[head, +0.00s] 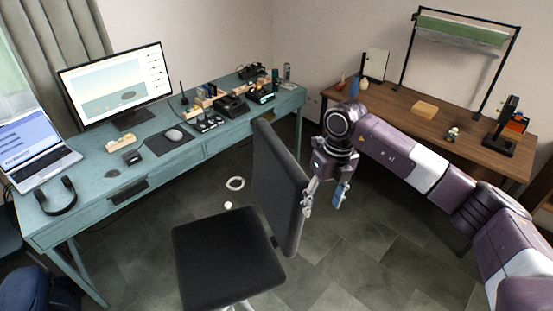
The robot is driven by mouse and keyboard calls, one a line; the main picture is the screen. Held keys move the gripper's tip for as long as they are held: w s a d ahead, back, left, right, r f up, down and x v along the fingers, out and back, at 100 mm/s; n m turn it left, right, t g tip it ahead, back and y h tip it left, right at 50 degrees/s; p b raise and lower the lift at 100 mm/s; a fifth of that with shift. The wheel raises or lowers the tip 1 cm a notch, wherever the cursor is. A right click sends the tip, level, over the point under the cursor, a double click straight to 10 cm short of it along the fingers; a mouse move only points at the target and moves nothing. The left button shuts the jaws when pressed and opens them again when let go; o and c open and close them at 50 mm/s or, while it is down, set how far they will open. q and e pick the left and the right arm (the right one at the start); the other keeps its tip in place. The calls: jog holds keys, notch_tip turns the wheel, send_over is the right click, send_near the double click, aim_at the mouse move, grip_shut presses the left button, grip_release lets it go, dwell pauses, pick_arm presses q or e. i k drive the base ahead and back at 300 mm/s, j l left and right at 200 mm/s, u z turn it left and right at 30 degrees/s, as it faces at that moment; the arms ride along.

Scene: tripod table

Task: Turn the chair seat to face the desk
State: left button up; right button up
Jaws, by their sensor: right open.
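The dark office chair stands in the lower middle of the head view. Its black seat (228,258) lies in front of the teal desk (78,222). Its grey backrest (277,190) rises at the right side of the seat, so the seat's open side is toward the left. My right gripper (324,203) is open beside the backrest's right edge, fingers pointing down. The near finger looks close to the backrest edge; I cannot tell whether it touches. The chair's base is mostly cut off below. My left gripper does not show.
The desk holds a laptop (38,150), a monitor (118,86), headphones (57,196), a mouse (174,134) and small items. A brown table (388,107) with a framed stand is at the right. A white ring (235,184) lies on the tiled floor.

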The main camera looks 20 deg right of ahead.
aim_at(228, 258)
jog(key=i+j, duration=0.1)
jog(key=i, duration=0.4)
jog(key=i+j, duration=0.1)
jog(key=i, duration=0.35)
